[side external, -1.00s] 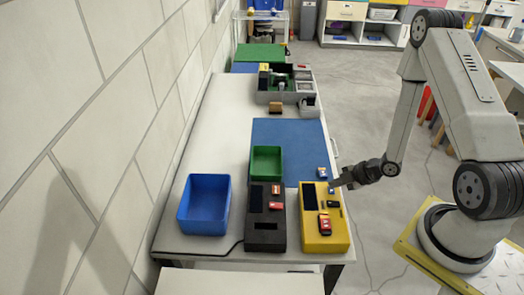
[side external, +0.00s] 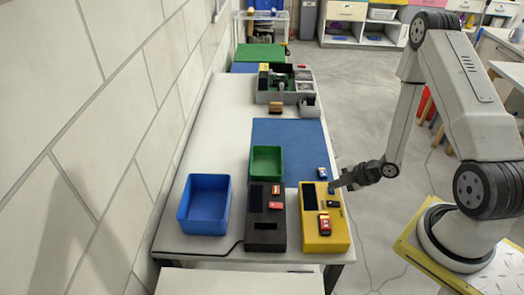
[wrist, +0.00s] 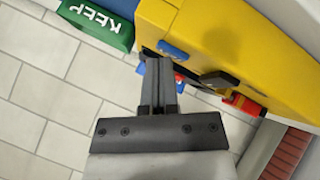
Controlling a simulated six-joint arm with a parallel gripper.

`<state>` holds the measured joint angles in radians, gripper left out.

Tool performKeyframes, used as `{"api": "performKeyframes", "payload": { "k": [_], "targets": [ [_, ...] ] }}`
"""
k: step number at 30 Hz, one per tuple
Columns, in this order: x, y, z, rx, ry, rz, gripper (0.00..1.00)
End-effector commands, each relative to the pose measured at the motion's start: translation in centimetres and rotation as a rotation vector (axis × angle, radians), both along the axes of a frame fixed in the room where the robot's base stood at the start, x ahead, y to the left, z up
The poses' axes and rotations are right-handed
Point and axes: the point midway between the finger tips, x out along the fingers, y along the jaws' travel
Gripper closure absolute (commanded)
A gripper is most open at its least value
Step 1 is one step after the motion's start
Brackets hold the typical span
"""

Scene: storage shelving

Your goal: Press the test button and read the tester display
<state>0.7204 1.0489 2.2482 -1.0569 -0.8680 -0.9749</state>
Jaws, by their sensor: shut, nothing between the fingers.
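The yellow tester (side external: 319,240) lies at the front right of the table, with a dark display (side external: 310,200) on its left side; no reading is legible. A blue button (wrist: 173,49) sits on the tester, beside a black part (wrist: 218,81). A red pack (side external: 325,226) rests on the tester; part of it shows in the wrist view (wrist: 243,103). My gripper (side external: 334,187) is shut and empty at the tester's far right corner. In the wrist view its fingertips (wrist: 158,64) are close by the blue button; I cannot tell whether they touch it.
A black unit (side external: 265,240) with red parts stands left of the tester. The table's back left is clear.

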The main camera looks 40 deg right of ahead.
Motion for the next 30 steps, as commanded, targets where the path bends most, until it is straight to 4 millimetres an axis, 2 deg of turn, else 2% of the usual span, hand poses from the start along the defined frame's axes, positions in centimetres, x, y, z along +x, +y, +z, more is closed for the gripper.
{"api": "performKeyframes", "payload": {
  "k": [17,30],
  "targets": [
    [0.0,0.0,-0.2,-0.001,0.0,-0.001,1.0],
    [0.0,0.0,1.2,-0.001,0.0,0.001,1.0]
  ]
}}
